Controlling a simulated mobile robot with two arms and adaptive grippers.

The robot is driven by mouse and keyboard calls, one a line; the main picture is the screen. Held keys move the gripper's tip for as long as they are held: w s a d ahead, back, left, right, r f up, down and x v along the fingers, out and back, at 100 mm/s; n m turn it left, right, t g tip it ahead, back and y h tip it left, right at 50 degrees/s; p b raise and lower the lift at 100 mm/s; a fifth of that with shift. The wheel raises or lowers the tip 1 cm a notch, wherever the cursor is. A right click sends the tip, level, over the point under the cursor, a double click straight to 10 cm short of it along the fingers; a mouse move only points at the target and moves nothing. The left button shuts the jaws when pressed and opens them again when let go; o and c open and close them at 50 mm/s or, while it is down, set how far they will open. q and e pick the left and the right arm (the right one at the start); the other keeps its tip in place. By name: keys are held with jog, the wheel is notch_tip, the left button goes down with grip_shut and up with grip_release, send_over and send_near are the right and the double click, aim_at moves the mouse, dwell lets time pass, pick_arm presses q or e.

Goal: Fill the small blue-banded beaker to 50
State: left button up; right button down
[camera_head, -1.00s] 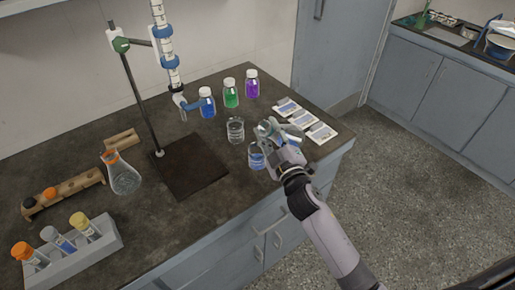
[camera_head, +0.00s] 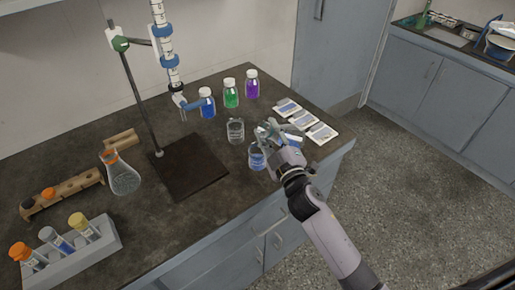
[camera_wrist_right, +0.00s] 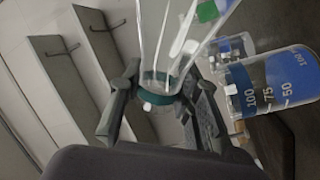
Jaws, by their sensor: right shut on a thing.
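My right gripper (camera_head: 270,134) is near the bench's front right edge. In the right wrist view it is shut on a clear glass vessel (camera_wrist_right: 160,90) with a teal band between the fingers. The vessel's far end runs out of the picture. A small beaker with blue on it (camera_head: 257,157) stands just below the gripper in the head view. A beaker in the right wrist view (camera_wrist_right: 275,85) shows a blue area and the marks 100, 75 and 50. I cannot tell if the blue is band or liquid. Another clear beaker (camera_head: 235,131) stands left of the gripper. My left gripper is not in view.
Blue (camera_head: 207,103), green (camera_head: 230,93) and purple (camera_head: 251,84) bottles stand behind. A burette (camera_head: 165,45) hangs over a dark stand base (camera_head: 187,168). White cards (camera_head: 304,120) lie right of the gripper. A flask (camera_head: 122,172) and tube racks (camera_head: 85,245) are left.

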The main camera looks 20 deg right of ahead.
jog(key=shift+r+n, duration=0.25)
jog(key=shift+n, duration=0.75)
dwell(1.8)
jog(key=shift+a+n+y, duration=0.15)
jog(key=shift+n+y, duration=0.15)
jog(key=shift+n, duration=0.7)
dwell(1.4)
jog(key=shift+a+r+n+y, duration=0.2)
jog(key=shift+n+y, duration=0.2)
jog(key=shift+n, duration=0.7)
dwell(1.7)
